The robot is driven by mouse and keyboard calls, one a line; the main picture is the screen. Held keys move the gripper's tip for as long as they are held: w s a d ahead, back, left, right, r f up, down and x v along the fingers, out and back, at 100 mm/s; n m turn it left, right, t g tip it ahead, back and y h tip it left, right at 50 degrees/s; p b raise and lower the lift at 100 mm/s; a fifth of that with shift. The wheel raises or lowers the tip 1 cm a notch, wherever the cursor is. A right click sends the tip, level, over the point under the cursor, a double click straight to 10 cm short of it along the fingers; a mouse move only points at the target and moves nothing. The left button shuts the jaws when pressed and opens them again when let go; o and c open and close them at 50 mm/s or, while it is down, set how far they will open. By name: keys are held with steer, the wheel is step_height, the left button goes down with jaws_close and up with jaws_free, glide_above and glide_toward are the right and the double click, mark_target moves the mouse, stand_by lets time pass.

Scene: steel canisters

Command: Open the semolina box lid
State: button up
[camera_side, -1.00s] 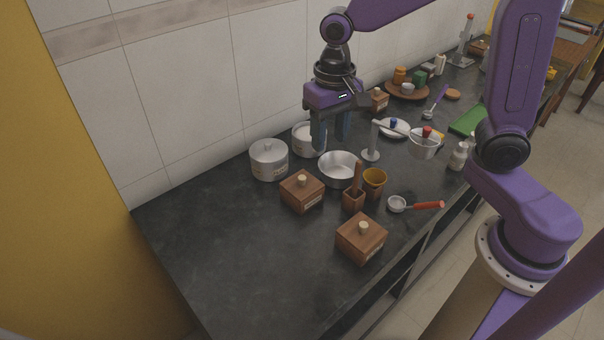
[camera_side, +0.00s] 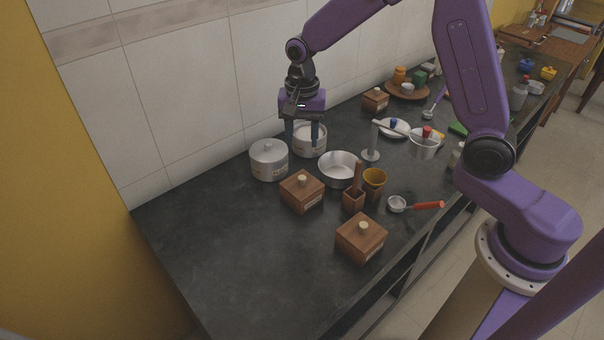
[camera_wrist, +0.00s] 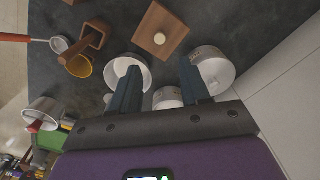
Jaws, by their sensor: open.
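Three brown wooden boxes with pale round knobs stand on the counter, all with lids on. One box (camera_side: 303,195) is left of centre, another (camera_side: 360,244) is nearer the front, and a third (camera_side: 375,101) is at the back. Their labels are too small to read, so I cannot tell which is semolina. My gripper (camera_side: 302,143) is open and empty, pointing down by the rear steel canister (camera_side: 313,140). In the wrist view, the fingers (camera_wrist: 160,65) are apart, with one wooden box (camera_wrist: 152,42) beyond their tips.
Another steel canister (camera_side: 268,163) stands left of my gripper, and a steel bowl (camera_side: 335,170) to its right. A wooden holder (camera_side: 353,201), yellow cup (camera_side: 375,179) and red-handled strainer (camera_side: 427,206) are further right. The front-left counter (camera_side: 235,255) is clear.

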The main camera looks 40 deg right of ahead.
mark_target(302, 177)
step_height(302, 177, down, 12)
steer(key=shift+r, duration=0.1)
stand_by(0.5)
jaws_close()
